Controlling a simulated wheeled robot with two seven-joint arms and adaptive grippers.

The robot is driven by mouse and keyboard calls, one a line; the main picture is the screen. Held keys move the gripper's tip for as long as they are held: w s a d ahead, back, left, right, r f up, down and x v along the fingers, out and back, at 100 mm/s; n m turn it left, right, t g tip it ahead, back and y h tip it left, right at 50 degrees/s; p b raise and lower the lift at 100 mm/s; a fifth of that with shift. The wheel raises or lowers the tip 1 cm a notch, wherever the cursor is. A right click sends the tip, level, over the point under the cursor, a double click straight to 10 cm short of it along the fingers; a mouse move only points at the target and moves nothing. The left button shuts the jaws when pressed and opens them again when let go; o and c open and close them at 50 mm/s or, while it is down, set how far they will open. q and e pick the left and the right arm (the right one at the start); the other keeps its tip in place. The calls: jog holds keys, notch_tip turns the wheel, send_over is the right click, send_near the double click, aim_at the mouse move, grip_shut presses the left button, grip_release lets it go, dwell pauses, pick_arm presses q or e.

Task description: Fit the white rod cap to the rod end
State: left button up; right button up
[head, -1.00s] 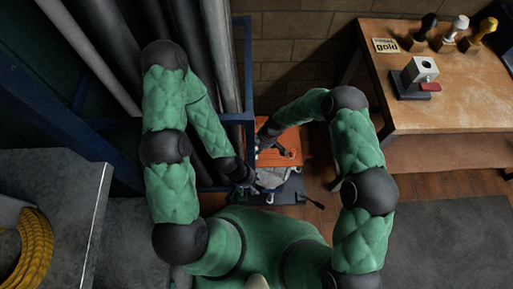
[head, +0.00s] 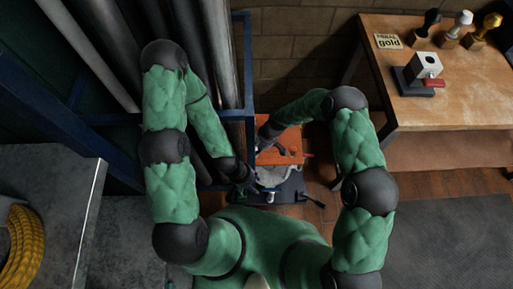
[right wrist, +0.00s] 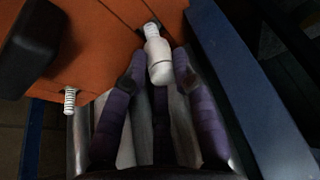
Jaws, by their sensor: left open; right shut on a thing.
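The white rod cap (right wrist: 160,62), a pale cylinder, sits between the purple fingertips of my right gripper (right wrist: 158,78) in the right wrist view. A ribbed threaded end (right wrist: 151,30) meets its upper end beside the orange surface; how far they are engaged I cannot tell. In the head view my right gripper (head: 266,136) is over the orange plate (head: 283,148). My left gripper (head: 249,186) is lower, beside a grey part on the dark base; its fingers are small and dark there, apparently open and empty.
A second threaded stud (right wrist: 70,98) stands at the left of the orange surface. Blue frame posts (head: 249,100) and grey pipes stand close to my left arm. A wooden table (head: 460,95) with knobbed stands, a sign and a small vise is at right.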

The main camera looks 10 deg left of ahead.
jog(key=shift+f+b, duration=0.5)
jog(key=shift+f, duration=0.1)
jog(key=o, duration=1)
jog(key=v, duration=1.2)
jog(key=s+d+m+p, duration=0.2)
jog(key=s+d+m, duration=0.4)
jog(key=m, duration=0.1)
jog(key=s+d+f+m+t+p, duration=0.1)
jog(key=s+d+m+p, duration=0.1)
jog(key=s+d+m, duration=0.4)
jog(key=s+d+m+t+p, duration=0.1)
jog(key=s+d+m+p, duration=0.1)
jog(key=s+d+m, duration=0.4)
jog(key=shift+s+f+m, duration=0.1)
jog(key=shift+f+m, duration=0.1)
jog(key=shift+m, duration=0.85)
jog(key=shift+s+f+m, duration=0.1)
jog(key=shift+f+m, duration=0.1)
jog(key=shift+m, duration=0.85)
